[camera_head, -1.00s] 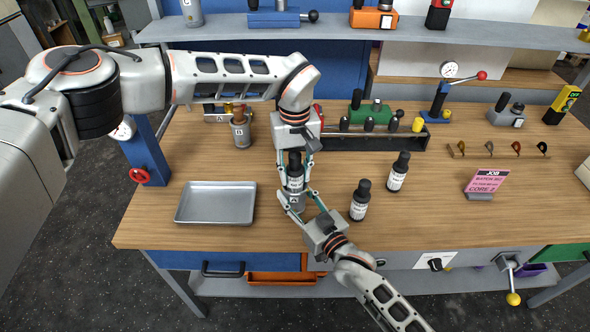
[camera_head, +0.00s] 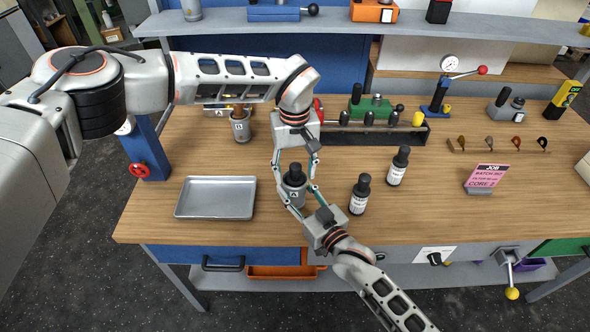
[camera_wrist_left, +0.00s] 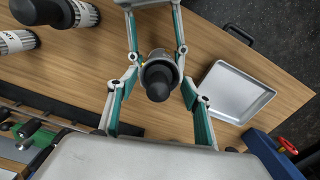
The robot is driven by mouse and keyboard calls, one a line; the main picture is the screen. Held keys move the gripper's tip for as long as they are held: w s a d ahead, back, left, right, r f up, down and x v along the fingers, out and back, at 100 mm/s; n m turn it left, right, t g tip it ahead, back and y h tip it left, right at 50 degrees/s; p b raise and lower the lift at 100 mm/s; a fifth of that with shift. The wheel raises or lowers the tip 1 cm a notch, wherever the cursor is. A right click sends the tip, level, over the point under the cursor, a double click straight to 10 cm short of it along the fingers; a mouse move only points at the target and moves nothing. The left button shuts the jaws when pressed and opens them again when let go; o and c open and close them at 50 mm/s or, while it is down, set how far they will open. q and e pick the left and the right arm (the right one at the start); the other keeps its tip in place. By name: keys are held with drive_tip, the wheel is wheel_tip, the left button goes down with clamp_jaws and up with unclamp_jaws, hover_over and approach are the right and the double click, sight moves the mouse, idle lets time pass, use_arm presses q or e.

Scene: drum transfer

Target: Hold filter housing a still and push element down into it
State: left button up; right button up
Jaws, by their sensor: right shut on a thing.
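Filter housing a (camera_head: 295,198), a grey cup with an A label, stands upright on the bench. My right gripper (camera_head: 298,193) is shut around its body. The element (camera_head: 293,171) sits upright in the housing, with only its black cap and dark shoulder showing above the rim. Its lower part is hidden inside. My left gripper (camera_head: 296,160) is open above, its fingers spread either side of the cap and apart from it. In the left wrist view the element's cap (camera_wrist_left: 158,78) lies between the spread fingers.
Two dark-capped bottles with white labels, one nearer (camera_head: 360,195) and one farther (camera_head: 398,167), stand to the right. A metal tray (camera_head: 215,215) lies left. Another grey housing (camera_head: 241,131) stands at the back left.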

use_arm(q)
wheel_tip(320, 180, up, 12)
idle(0.6)
use_arm(e)
drive_tip(key=o, duration=1.3)
